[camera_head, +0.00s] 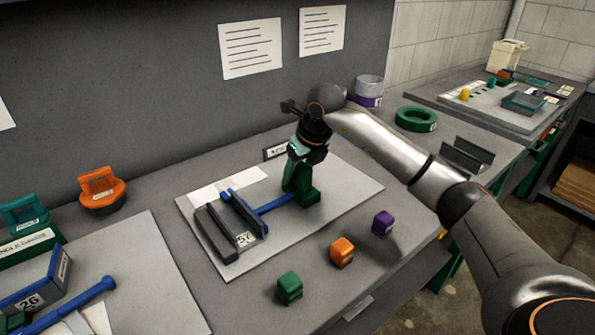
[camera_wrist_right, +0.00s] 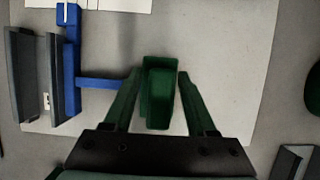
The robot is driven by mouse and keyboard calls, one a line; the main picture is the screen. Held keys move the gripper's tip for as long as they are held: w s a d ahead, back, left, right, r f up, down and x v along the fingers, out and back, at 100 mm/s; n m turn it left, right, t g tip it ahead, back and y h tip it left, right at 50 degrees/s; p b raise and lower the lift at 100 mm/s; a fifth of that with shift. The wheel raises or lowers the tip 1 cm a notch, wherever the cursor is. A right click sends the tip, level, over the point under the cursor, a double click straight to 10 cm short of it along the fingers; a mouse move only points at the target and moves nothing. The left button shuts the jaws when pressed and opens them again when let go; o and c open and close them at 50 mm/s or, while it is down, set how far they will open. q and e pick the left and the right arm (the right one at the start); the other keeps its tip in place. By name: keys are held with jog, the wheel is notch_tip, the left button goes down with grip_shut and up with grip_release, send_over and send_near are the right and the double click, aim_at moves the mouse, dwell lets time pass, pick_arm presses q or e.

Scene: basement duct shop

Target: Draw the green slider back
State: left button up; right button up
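The green slider (camera_head: 302,188) is an L-shaped green block at the right end of a blue rod (camera_head: 275,204) on a pale board. The rod runs left to a blue bar (camera_head: 245,212) beside a grey channel (camera_head: 216,232). My right gripper (camera_head: 296,152) reaches down over the slider. In the right wrist view, the slider (camera_wrist_right: 158,92) stands between the two fingertips (camera_wrist_right: 159,74), one on each side. Narrow gaps seem to show beside it, so the fingers look open around it. My left gripper is out of view.
Green (camera_head: 289,287), orange (camera_head: 342,251) and purple (camera_head: 382,222) cubes stand in front of the board (camera_head: 340,187). A green ring (camera_head: 415,119) and a purple-banded cylinder (camera_head: 369,90) are behind right. A second blue rod assembly (camera_head: 80,303) lies at left. A wall closes the back.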

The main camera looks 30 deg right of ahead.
grip_shut()
dwell(1.2)
